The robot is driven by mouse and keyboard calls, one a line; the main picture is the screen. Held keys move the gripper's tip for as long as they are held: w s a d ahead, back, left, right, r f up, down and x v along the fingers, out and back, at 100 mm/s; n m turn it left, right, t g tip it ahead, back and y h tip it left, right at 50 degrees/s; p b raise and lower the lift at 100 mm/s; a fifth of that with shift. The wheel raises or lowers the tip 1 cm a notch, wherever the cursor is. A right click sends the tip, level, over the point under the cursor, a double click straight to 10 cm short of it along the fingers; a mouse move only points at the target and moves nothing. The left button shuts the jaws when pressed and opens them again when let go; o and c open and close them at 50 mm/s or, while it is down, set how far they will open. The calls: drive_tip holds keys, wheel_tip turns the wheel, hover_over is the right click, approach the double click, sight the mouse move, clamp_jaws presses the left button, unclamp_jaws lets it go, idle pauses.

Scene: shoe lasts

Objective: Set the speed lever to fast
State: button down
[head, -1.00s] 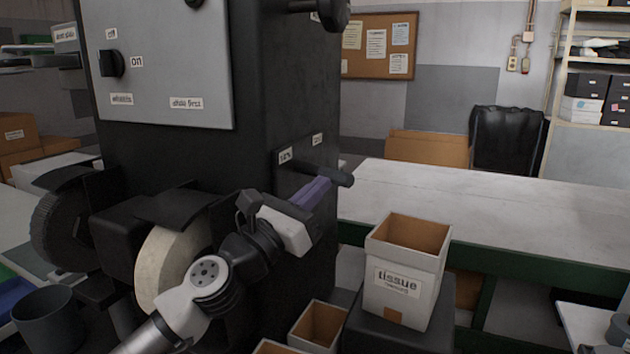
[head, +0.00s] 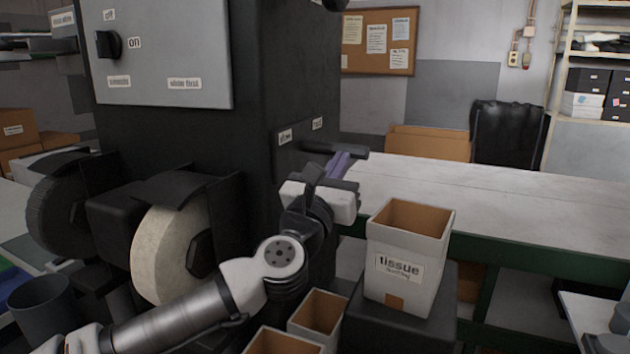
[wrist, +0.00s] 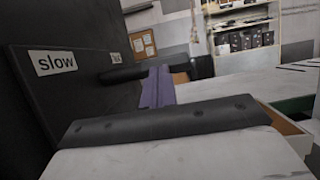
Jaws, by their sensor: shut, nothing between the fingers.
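The speed lever (head: 352,152) is a dark bar sticking out from the side of the black machine, below the labels "slow" (head: 285,137) and "fast" (head: 318,123). In the wrist view the lever (wrist: 200,68) runs across behind my fingers, its handle end to their right. The "slow" label (wrist: 54,62) is near; the "fast" label (wrist: 116,58) is farther along the plate. My gripper (head: 338,163) has purple fingers, shut and empty, at the near side of the lever. The fingers (wrist: 157,86) overlap the lever and seem to touch it; exact contact is unclear.
A tissue box (head: 408,262) stands on a dark block right of my arm, with open cartons (head: 318,313) below. Grinding wheels (head: 170,252) are left of my arm. A long pale workbench (head: 500,195) lies behind; the space above it is clear.

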drive_tip(key=w+d+n+y, duration=0.1)
drive_tip(key=y, duration=0.1)
drive_tip(key=w+n+t+y+b, duration=0.1)
drive_tip(key=y, duration=0.1)
drive_tip(key=w+d+n+y+b, duration=0.1)
drive_tip(key=w+y, duration=0.1)
drive_tip(key=shift+w+d+f+t, duration=0.1)
drive_tip(key=shift+d+t, duration=0.2)
drive_tip(key=shift+t, duration=0.1)
drive_tip(key=shift+w+d, duration=0.1)
drive_tip(key=shift+w, duration=0.6)
drive_tip(key=shift+b, duration=0.3)
drive_tip(key=shift+w+r, duration=0.1)
drive_tip(key=shift+r, duration=0.15)
drive_tip(key=shift+f, duration=0.15)
